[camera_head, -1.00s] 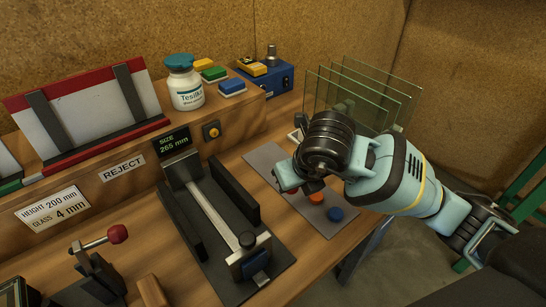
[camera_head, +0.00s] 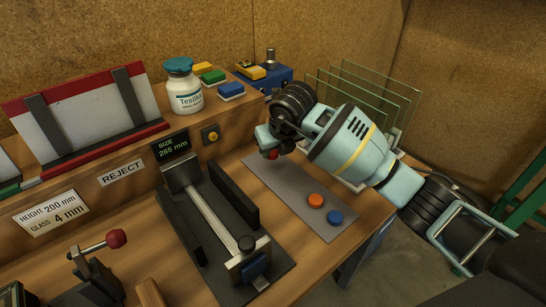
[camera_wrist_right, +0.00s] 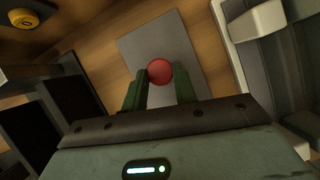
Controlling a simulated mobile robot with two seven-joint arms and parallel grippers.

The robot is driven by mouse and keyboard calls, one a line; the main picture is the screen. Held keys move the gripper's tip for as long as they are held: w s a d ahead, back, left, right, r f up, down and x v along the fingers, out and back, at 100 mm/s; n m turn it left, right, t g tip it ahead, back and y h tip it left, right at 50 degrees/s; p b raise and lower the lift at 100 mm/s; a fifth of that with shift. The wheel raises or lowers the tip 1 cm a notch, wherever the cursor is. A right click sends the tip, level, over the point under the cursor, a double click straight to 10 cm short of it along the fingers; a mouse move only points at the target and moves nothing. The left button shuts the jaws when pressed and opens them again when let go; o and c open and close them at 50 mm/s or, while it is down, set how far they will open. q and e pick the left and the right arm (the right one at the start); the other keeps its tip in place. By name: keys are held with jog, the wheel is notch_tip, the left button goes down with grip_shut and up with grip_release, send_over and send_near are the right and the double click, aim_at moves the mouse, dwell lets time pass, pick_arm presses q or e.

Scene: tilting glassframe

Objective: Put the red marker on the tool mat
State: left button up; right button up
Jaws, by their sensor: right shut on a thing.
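The red marker (camera_wrist_right: 160,72) is a round red piece between the fingers of my right gripper (camera_wrist_right: 160,88), which is shut on it. In the head view a bit of the red marker (camera_head: 273,154) shows below my right gripper (camera_head: 268,145). The tool mat (camera_head: 279,184) is a flat grey strip on the bench. The gripper and marker are over or beside its far end; I cannot tell if the marker touches it. The mat also shows behind the marker in the wrist view (camera_wrist_right: 150,38). My left gripper is not in view.
An orange disc (camera_head: 315,201) and a blue disc (camera_head: 335,217) lie on the near part of the mat. A rack of glass panes (camera_head: 375,90) stands behind my right arm. A dark measuring fixture (camera_head: 232,190) lies left of the mat.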

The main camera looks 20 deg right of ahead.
aim_at(275, 155)
jog(key=shift+w, duration=0.2)
jog(key=shift+w+f, duration=0.1)
jog(key=shift+f, duration=1.65)
jog(key=shift+f, duration=0.2)
jog(key=o, duration=1)
jog(key=shift+r, duration=0.1)
